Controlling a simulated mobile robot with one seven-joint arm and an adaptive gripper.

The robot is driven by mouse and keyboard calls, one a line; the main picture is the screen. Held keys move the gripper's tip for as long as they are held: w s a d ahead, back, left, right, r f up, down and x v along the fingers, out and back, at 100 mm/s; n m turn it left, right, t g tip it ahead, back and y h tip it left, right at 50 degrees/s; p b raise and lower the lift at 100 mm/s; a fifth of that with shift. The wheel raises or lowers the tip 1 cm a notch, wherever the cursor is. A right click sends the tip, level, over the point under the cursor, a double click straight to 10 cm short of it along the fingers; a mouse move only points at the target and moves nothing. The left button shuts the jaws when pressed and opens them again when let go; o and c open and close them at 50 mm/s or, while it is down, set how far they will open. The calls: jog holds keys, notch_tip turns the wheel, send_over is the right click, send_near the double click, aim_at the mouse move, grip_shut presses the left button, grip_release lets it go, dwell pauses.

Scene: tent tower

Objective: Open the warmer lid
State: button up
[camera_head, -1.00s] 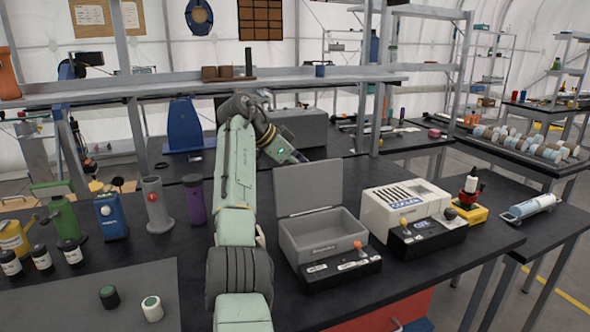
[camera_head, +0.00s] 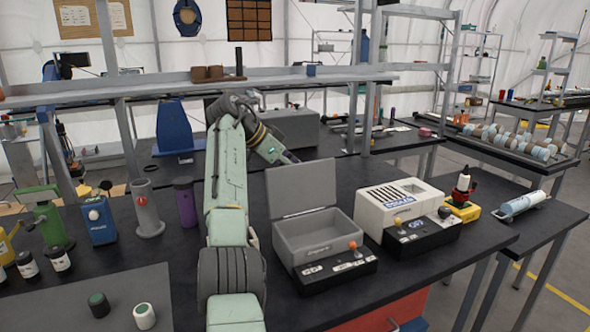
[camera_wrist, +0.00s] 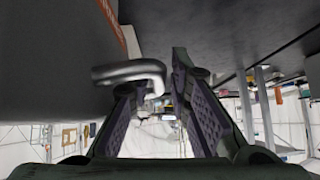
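A grey box with a hinged lid (camera_head: 302,185) stands on the black bench. Its lid is tilted up and open, and its inside looks empty. A control panel with an orange knob (camera_head: 352,245) is in front of it. A darker grey box (camera_head: 295,127) sits behind, on the rear bench. I cannot tell which is the warmer. My gripper (camera_head: 288,157) is behind the open lid, in front of the rear box, small in the head view. In the wrist view my gripper (camera_wrist: 160,112) has its fingers apart. A curved grey handle (camera_wrist: 130,72) lies by the left finger; contact is unclear.
A cream slotted device (camera_head: 398,200) with a control panel stands right of the open box. A shelf (camera_head: 170,92) spans above the rear bench.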

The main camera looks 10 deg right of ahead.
jog(key=v, duration=1.2)
jog(key=shift+s+f, duration=0.1)
jog(key=shift+f, duration=0.05)
